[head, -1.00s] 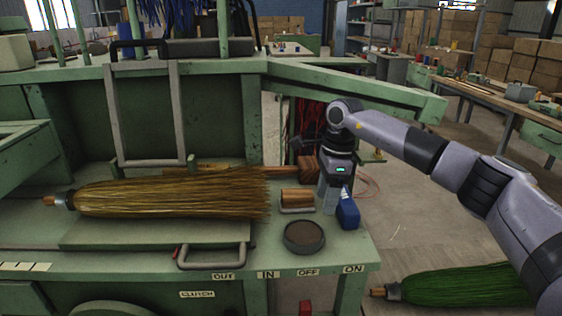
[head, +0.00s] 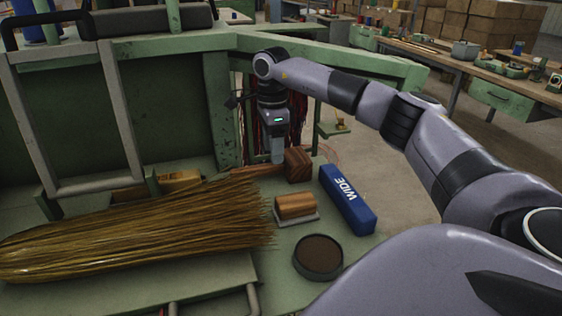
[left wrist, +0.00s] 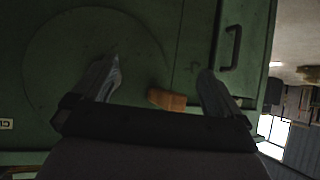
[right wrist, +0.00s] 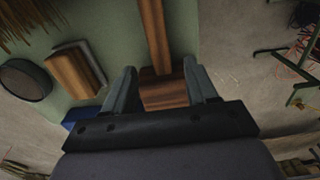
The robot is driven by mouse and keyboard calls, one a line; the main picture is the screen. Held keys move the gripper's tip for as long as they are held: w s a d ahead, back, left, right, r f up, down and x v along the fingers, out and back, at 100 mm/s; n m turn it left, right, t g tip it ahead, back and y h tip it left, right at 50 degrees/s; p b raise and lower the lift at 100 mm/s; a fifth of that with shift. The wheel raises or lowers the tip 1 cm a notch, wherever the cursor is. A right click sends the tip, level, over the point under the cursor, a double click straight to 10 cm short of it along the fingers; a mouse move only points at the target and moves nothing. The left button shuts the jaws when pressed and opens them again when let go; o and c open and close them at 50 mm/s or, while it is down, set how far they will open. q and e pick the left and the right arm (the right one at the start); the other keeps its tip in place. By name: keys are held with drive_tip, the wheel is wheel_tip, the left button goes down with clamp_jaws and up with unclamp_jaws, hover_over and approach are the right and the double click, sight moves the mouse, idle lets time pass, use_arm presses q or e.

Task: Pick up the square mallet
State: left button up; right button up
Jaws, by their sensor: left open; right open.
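The square mallet has a blocky brown wooden head (head: 298,165) and a handle running left along the green bench, partly hidden behind the broom. My right gripper (head: 277,158) points down just behind and left of the head in the head view. In the right wrist view the mallet head (right wrist: 163,91) shows between the open fingertips of my right gripper (right wrist: 160,82), and the handle (right wrist: 155,35) runs away from it. I cannot tell whether the fingers touch it. My left gripper (left wrist: 160,75) is open before a green panel, out of the head view.
A straw broom (head: 130,230) lies left on the bench. A wooden block (head: 295,206), a round dark tin (head: 318,257) and a blue block marked WIDE (head: 347,198) lie near the mallet. A green beam (head: 330,57) runs behind. A small brown piece (left wrist: 167,99) shows in the left wrist view.

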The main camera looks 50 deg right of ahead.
sight(272, 166)
wheel_tip(272, 166, down, 6)
drive_tip(key=shift+w+a+r+p, duration=0.1)
drive_tip(key=shift+p, duration=0.2)
clamp_jaws()
